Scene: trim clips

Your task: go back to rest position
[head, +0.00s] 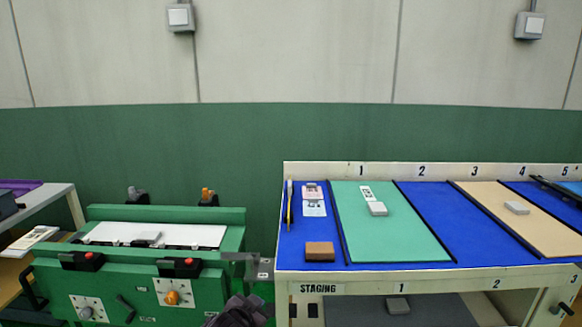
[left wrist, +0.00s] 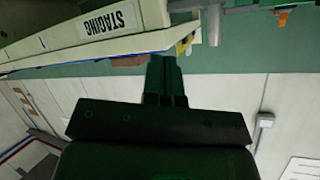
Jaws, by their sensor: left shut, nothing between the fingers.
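My left gripper (left wrist: 165,72) shows in the left wrist view, its dark fingers together with nothing between them. The staging bench's front edge (left wrist: 85,45) passes close beyond the fingertips, with the STAGING label at upper left. In the head view, a dark shape at the bottom middle, between the green machine (head: 140,287) and the bench (head: 420,277), looks like part of my left arm; its fingers cannot be made out there. My right gripper is in neither view.
On the bench lie a brown block (head: 320,251), a green panel (head: 385,235), a beige panel (head: 540,232), grey blocks and cards. The machine carries a white plate (head: 195,236) with a grey block. A shelf (head: 440,312) lies below the bench. The gap between machine and bench is narrow.

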